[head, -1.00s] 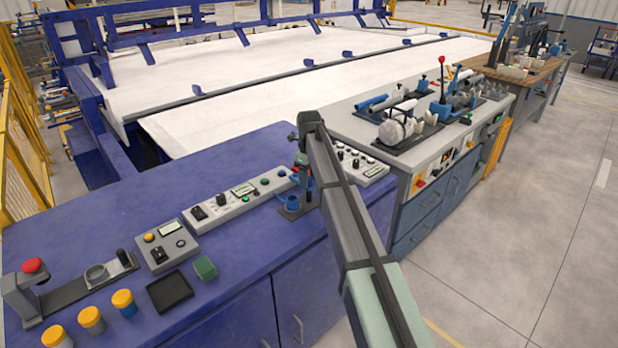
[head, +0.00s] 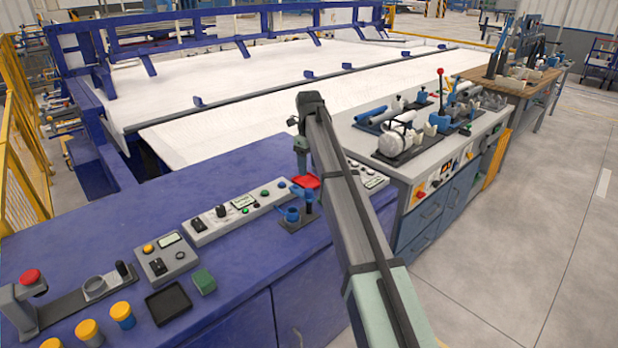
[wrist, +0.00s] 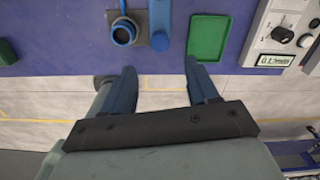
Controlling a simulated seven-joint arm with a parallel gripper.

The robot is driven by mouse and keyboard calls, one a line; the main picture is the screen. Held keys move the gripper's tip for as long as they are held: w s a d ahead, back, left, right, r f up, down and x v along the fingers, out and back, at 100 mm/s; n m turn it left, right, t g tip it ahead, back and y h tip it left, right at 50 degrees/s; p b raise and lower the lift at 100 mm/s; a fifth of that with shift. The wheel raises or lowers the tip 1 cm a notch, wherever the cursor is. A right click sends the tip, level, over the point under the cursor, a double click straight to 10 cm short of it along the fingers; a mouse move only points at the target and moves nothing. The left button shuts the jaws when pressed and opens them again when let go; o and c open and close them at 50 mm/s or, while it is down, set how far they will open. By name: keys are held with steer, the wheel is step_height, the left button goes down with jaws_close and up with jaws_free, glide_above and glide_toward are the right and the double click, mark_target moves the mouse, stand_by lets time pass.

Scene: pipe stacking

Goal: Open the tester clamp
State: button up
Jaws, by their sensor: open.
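The tester clamp appears to be the small blue fixture (head: 291,214) on a dark plate on the blue bench, beside my arm. My gripper (wrist: 160,67) shows two blue fingers spread apart, open and empty. The fingers point toward the fixture's near side, with no visible contact. In the head view my arm hides most of the gripper and part of the fixture.
A green tray (wrist: 208,38) lies right of the fixture, and a control panel (wrist: 284,30) with knobs is beyond it. A long button panel (head: 240,209) runs left of the fixture. A red-button station (head: 30,276) stands at far left. The bench edge drops to open floor.

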steer(key=shift+r, duration=2)
steer(key=s+d+f+n+g+h, duration=0.1)
steer(key=s+d+f+n, duration=0.4)
steer(key=s+f, duration=0.65)
steer(key=s+d+f+n+g, duration=0.2)
steer(key=s+d+f, duration=0.5)
steer(key=f, duration=0.9)
steer(key=s+d+f+n+g+h, duration=0.1)
steer(key=s+d+f+n, duration=0.4)
steer(key=s+f, duration=0.65)
steer(key=s+d+f+n+g, duration=0.1)
steer(key=s+f+n, duration=0.3)
steer(key=s+f, duration=0.3)
steer(key=s+d+f+n+g+y, duration=0.1)
steer(key=s+f+n, duration=0.3)
steer(key=s+f, duration=0.4)
steer(key=s+d+f+n+y, duration=0.1)
steer(key=s+f+n, duration=0.4)
steer(key=s, duration=1.3)
step_height(320, 180, down, 3)
steer(key=shift+s+d+r+g, duration=0.15)
steer(key=shift+s+d+g, duration=0.25)
steer(key=shift+d, duration=0.4)
